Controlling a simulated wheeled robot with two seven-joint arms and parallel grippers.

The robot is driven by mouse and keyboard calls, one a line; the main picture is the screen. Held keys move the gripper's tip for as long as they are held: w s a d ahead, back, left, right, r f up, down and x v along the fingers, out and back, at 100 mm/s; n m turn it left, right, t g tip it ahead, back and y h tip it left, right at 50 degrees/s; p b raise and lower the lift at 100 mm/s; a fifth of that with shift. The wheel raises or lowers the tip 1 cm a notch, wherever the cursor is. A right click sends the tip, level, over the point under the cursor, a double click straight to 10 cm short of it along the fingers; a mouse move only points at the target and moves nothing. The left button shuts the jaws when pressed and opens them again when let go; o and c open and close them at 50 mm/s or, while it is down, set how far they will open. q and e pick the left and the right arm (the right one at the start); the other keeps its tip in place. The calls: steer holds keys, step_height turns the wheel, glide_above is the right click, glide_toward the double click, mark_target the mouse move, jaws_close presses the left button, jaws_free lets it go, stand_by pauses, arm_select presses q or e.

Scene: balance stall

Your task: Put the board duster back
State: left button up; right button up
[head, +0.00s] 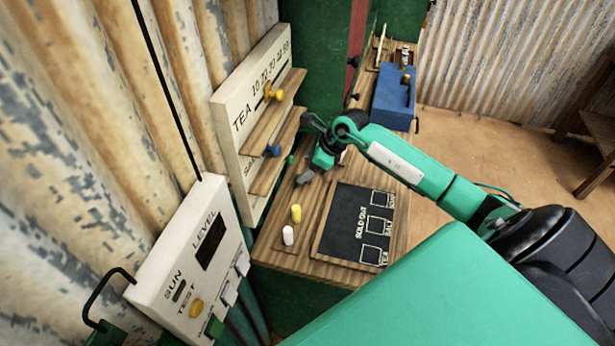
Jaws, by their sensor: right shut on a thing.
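My right arm comes in from the right, and its gripper (316,163) is over the wooden counter, in front of the white tea board. It is shut on a small grey block (305,177), which looks like the board duster. The block is close to the counter; I cannot tell whether it touches. The gripper hides part of it. A yellow chalk piece (296,213) and a white one (288,235) stand left of the slate. My left gripper is not in view.
The white tea board (228,113) with wooden rails and coloured pegs leans along the left. A white "SUN LEVEL TEST" box (188,262) is at lower left. A blue box (394,95) stands at the counter's far end.

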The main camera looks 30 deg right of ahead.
steer(key=f, duration=0.2)
steer(key=f+p, duration=0.1)
steer(key=shift+s+d, duration=0.1)
steer(key=shift+s, duration=0.15)
step_height(320, 180, down, 3)
steer(key=shift+r+p, duration=0.2)
steer(key=shift+p, duration=0.45)
steer(key=shift+w+f+p, duration=0.2)
steer(key=shift+p, duration=0.1)
steer(key=shift+f, duration=0.35)
steer(key=shift+f, duration=0.1)
steer(key=o, duration=1)
